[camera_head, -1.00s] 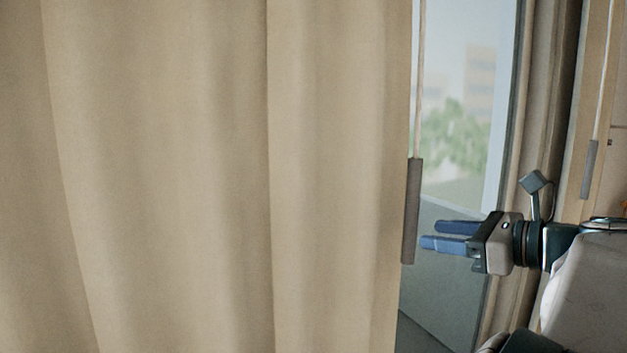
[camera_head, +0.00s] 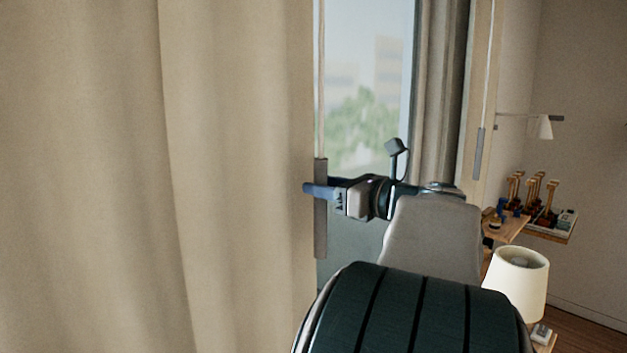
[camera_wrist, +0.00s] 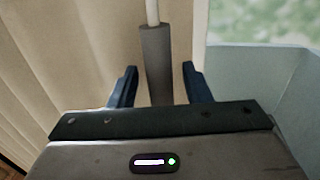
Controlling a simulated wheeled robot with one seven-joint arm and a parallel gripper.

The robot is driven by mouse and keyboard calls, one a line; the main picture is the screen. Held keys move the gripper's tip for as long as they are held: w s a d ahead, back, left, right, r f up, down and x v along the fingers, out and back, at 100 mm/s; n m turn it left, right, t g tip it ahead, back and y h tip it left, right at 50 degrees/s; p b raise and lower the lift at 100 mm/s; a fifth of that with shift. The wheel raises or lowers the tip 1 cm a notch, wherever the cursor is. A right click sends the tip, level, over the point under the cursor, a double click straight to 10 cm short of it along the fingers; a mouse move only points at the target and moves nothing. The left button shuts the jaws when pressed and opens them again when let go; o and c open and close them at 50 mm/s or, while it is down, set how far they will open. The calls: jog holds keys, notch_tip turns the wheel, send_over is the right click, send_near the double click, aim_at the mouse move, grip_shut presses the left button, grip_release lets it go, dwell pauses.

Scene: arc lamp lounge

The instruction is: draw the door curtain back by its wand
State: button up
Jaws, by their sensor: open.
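The beige door curtain (camera_head: 235,180) hangs across the left half of the head view. Its wand hangs at the curtain's right edge, a thin pale rod with a thick grey-brown handle (camera_head: 320,225). My gripper (camera_head: 318,190) is at the upper part of this handle. In the wrist view the handle (camera_wrist: 157,65) stands upright between the two blue fingers of my gripper (camera_wrist: 159,80), with a gap on each side. The gripper is open. The curtain (camera_wrist: 60,60) fills the left of the wrist view.
Glass (camera_head: 370,90) shows right of the curtain edge. Another hanging wand (camera_head: 479,150) is farther right. A cream lampshade (camera_head: 518,282) stands at lower right, and a wooden shelf (camera_head: 545,232) with small items is on the wall behind it.

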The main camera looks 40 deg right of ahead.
jog(key=shift+w+a, duration=0.2)
jog(key=shift+w, duration=0.45)
grip_shut()
